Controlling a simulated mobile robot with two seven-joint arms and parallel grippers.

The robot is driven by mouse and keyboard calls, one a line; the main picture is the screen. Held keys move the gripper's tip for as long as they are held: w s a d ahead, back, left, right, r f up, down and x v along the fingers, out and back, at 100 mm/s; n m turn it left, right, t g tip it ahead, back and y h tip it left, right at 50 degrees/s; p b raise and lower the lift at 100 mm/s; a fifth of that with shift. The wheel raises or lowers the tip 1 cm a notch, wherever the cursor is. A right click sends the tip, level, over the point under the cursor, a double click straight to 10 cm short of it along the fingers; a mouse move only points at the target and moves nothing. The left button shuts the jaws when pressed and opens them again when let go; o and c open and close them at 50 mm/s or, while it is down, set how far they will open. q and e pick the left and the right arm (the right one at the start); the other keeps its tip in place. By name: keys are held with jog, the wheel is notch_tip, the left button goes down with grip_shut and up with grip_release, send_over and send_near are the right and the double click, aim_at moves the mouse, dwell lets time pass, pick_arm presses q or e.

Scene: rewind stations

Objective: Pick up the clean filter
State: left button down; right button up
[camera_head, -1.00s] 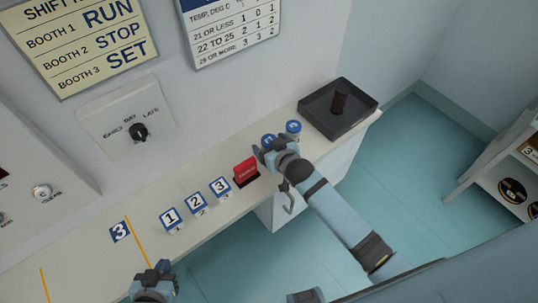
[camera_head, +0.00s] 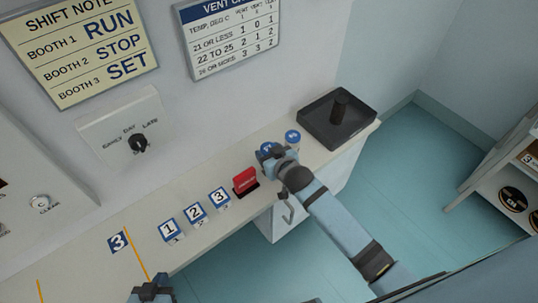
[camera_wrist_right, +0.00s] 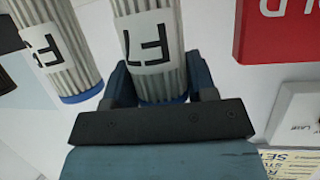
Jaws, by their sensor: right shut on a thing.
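Two pleated white filters with blue ends stand on the bench close together. My right gripper (camera_head: 271,154) is shut on the left filter (camera_head: 266,148), whose blue top shows beside the fingers. In the right wrist view the fingers (camera_wrist_right: 158,82) lie on both sides of this filter (camera_wrist_right: 150,45), which bears a dark F-like mark on a white label. The other filter (camera_head: 292,136) stands free beside it and shows at the left of the wrist view (camera_wrist_right: 58,45). Whether the held filter touches the bench is hidden. My left gripper (camera_head: 152,291) is at the bottom edge, jaws unclear.
A red card in a dark holder (camera_head: 245,181) stands close left of the held filter. Numbered blocks (camera_head: 195,212) stand further left. A black tray (camera_head: 340,133) with a dark post is at the bench's right end. A shelf (camera_head: 508,185) stands far right.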

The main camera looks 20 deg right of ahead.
notch_tip(320, 180, up, 19)
dwell(0.4)
dwell(0.9)
dwell(0.4)
